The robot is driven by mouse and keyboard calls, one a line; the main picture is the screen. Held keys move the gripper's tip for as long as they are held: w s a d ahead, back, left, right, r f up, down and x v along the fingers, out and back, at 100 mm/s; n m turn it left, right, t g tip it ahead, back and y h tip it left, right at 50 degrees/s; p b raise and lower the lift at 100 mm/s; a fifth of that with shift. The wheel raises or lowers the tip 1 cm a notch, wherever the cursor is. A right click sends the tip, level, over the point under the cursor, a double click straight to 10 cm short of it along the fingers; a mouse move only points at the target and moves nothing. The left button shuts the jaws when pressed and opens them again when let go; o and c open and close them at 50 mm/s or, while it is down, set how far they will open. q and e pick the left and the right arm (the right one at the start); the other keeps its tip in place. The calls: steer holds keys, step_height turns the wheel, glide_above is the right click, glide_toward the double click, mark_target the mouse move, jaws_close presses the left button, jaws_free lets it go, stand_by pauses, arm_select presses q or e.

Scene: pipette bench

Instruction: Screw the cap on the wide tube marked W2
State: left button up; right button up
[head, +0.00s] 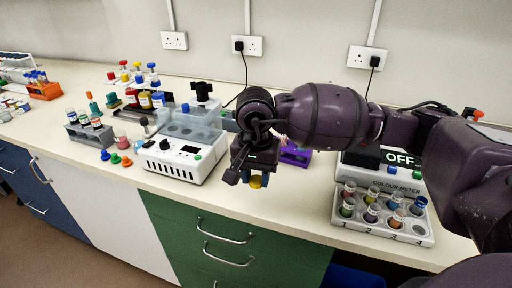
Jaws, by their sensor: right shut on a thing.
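My right gripper (257,180) points down near the front edge of the bench, right of the white machine. It is shut on a small yellow thing (256,182) that looks like a cap; the fingers hide most of it. A grey rack (76,132) at the left holds several wide tubes (84,117) with pale labels. The marks are too small to read, so I cannot tell which is W2. Loose blue (105,155), green (115,158) and orange (127,162) caps lie on the bench right of this rack. My left gripper is not in view.
A white machine (182,160) with a clear lid stands between the loose caps and my right gripper. A purple rack (296,155) is behind the gripper. A colour meter (395,178) and a tray (410,232) of vials stand at the right.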

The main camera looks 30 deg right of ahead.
steer(key=a+f+n, duration=0.1)
steer(key=n, duration=0.1)
steer(key=s+a+f+n, duration=0.1)
steer(key=n, duration=0.1)
steer(key=f+n, duration=0.2)
steer(key=shift+s+a+n, duration=0.25)
steer(key=shift+a+n, duration=0.15)
steer(key=shift+s+a+f+n, duration=0.35)
steer(key=shift+f+n, duration=0.1)
steer(key=shift+n, duration=0.55)
steer(key=shift+d, duration=0.15)
